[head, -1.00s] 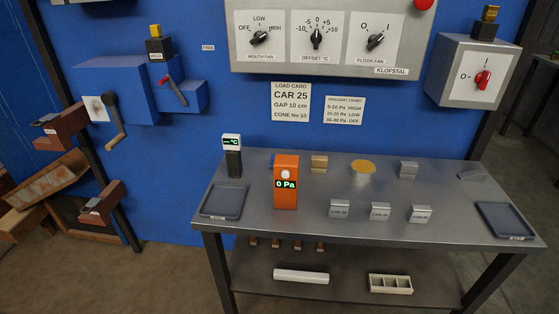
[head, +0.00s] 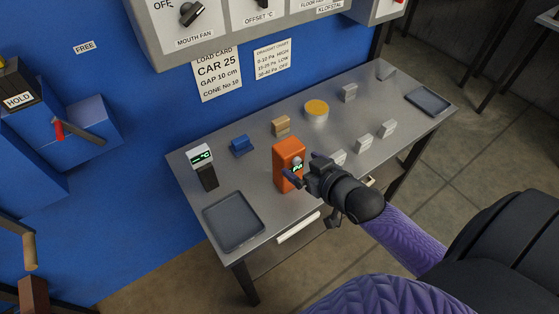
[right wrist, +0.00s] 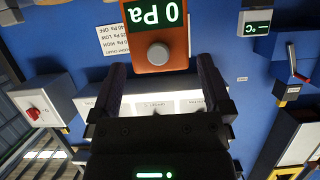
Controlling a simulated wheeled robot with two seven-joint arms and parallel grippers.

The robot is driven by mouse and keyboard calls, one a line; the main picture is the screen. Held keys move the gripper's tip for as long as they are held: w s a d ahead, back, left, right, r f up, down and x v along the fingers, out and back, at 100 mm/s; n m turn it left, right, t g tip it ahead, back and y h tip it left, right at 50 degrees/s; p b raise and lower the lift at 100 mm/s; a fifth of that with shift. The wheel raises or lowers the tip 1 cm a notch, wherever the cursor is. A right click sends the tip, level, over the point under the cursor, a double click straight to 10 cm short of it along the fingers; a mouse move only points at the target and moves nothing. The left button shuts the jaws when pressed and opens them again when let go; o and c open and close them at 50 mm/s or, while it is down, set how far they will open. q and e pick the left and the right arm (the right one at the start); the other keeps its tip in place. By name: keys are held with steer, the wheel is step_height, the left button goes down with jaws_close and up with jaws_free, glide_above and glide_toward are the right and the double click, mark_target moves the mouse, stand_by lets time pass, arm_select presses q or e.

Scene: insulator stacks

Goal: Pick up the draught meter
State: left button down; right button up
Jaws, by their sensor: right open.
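The draught meter is an orange upright box with a green "Pa" display (head: 287,152), standing on the grey metal table (head: 262,190). My right gripper (head: 304,168) is at its front right side, open, with its fingers pointing at the meter. In the right wrist view the meter (right wrist: 156,58) shows upside down with "0 Pa" and a round grey knob. It lies just beyond and between the two open fingertips (right wrist: 160,75). Whether a finger touches it I cannot tell. My left gripper is not in view.
A dark tray (head: 234,222) and a white-headed °C meter (head: 203,165) stand left of the meter. A blue block (head: 241,146), a tan block (head: 281,126) and a yellow-topped round piece (head: 316,110) are behind. Several small grey blocks (head: 362,143) stand to the right. Another tray (head: 428,101) is far right.

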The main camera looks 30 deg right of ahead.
mark_target(284, 151)
steer(key=b+x, duration=0.2)
steer(key=x, duration=0.4)
steer(key=shift+d+f, duration=0.1)
steer(key=shift+w, duration=0.2)
steer(key=c, duration=1)
steer(key=shift+c, duration=0.3)
steer(key=shift+r, duration=0.2)
